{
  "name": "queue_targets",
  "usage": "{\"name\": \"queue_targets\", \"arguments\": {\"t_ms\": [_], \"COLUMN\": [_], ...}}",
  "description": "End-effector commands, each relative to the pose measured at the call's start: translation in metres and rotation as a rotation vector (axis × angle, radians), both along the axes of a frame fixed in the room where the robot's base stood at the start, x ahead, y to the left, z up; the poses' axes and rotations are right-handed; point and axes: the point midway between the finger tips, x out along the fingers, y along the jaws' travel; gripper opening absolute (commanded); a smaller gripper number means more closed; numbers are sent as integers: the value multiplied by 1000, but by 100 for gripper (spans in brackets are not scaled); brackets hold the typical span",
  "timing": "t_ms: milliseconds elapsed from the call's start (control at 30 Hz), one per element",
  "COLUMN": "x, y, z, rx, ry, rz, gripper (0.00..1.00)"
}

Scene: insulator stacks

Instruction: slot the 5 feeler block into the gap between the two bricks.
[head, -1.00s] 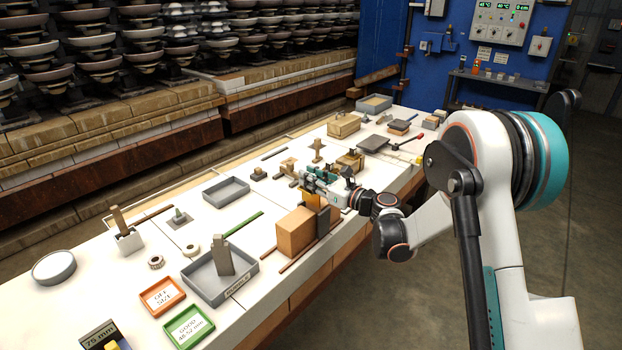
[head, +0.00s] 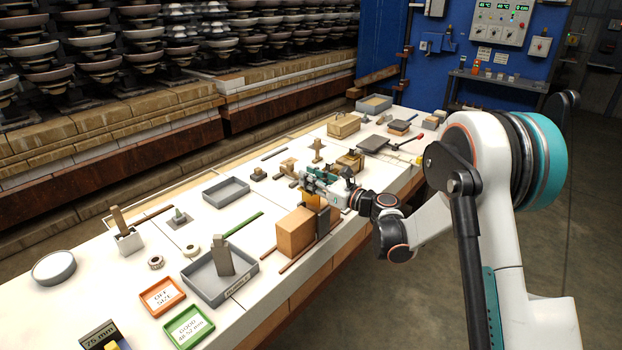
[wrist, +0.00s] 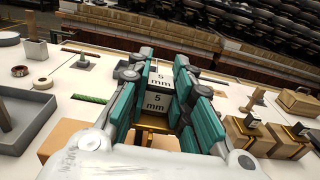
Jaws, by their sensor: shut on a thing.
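My gripper (head: 318,182) is low over the bench, just behind the tan brick (head: 295,232). In the wrist view its teal fingers (wrist: 162,95) are shut on the 5 feeler block (wrist: 157,103), which has white faces marked "5 mm" and a gold-coloured part below. In the head view a yellow-orange piece shows under the fingers; the rest of the block is hidden. The tan brick shows left of the fingers in the wrist view (wrist: 62,138). A dark grey upright piece (head: 323,221) stands at its right. I cannot make out the second brick or the gap clearly.
A grey tray (head: 226,190) and a larger tray with an upright block (head: 222,258) lie to the left. Thin rods lie near the brick. Open white bench shows between these things.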

Motion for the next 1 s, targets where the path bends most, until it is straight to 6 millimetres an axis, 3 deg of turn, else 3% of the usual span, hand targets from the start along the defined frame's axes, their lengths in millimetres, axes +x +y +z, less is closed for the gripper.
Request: {"name": "queue_targets", "arguments": {"t_ms": [1000], "x": [0], "y": [0], "z": [-23], "rx": [0], "ry": [0], "rz": [0], "gripper": [0]}}
